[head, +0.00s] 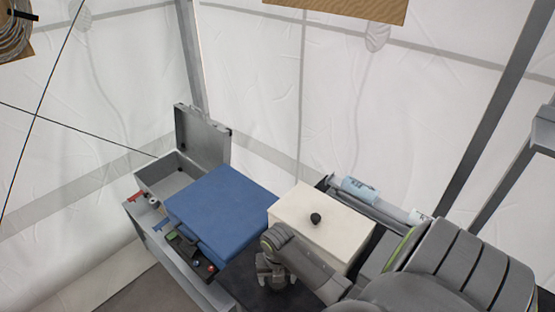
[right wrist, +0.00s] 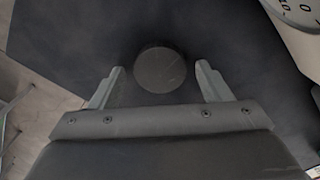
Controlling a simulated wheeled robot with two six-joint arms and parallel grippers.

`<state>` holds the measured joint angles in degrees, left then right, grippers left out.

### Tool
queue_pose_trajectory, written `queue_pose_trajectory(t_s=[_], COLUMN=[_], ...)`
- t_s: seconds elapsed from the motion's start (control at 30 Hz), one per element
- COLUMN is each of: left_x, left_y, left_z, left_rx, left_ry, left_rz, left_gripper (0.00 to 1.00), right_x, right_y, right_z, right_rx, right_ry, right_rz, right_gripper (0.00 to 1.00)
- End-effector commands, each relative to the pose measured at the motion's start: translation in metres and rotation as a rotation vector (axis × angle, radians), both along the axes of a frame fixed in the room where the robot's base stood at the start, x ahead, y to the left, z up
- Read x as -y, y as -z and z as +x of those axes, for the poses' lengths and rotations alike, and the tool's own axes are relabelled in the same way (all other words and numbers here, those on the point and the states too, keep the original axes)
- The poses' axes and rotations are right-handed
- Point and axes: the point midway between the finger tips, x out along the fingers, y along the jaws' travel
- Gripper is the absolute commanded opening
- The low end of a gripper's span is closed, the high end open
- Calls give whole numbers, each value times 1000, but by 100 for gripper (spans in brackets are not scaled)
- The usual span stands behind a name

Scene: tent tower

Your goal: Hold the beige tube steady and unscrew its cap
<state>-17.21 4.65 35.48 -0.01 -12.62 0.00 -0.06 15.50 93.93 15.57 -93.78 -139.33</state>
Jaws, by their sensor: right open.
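My right gripper (right wrist: 160,68) is open in the right wrist view. A round dark grey disc (right wrist: 162,71), which looks like a cap seen end-on, lies between its two fingers, with a gap on each side. No beige tube body can be made out around or under the disc. In the head view my right gripper (head: 275,283) points down over a dark surface, just in front of the cream box. My own wrist hides what is under it there. My left gripper is not in view.
The cream box (head: 310,240) with a black knob (head: 315,218) stands close beside my right gripper. A blue box (head: 222,205), an open grey case (head: 175,175) and a blue-labelled cylinder (head: 360,190) surround the spot. The dark surface (right wrist: 70,40) is bare around the disc.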

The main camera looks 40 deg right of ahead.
Motion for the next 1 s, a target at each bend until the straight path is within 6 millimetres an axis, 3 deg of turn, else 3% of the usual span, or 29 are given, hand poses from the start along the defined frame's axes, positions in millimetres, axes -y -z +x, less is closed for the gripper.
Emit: queue_pose_trajectory(t_s=[0.27, 0.63, 0.7, 1.0], left_x=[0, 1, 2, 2], left_y=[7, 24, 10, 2], left_z=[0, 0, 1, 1], left_rx=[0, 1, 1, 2], left_ry=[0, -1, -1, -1], left_rz=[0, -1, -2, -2], left_gripper=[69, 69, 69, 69], right_x=[0, 1, 0, 0], right_y=[-25, -98, -112, -122], right_z=[1, 1, 0, 0], right_rx=[5, 6, 2, 0], right_ry=[-2, -4, 0, 0], right_rz=[-2, -4, -1, 0], right_gripper=[71, 71, 71, 71])
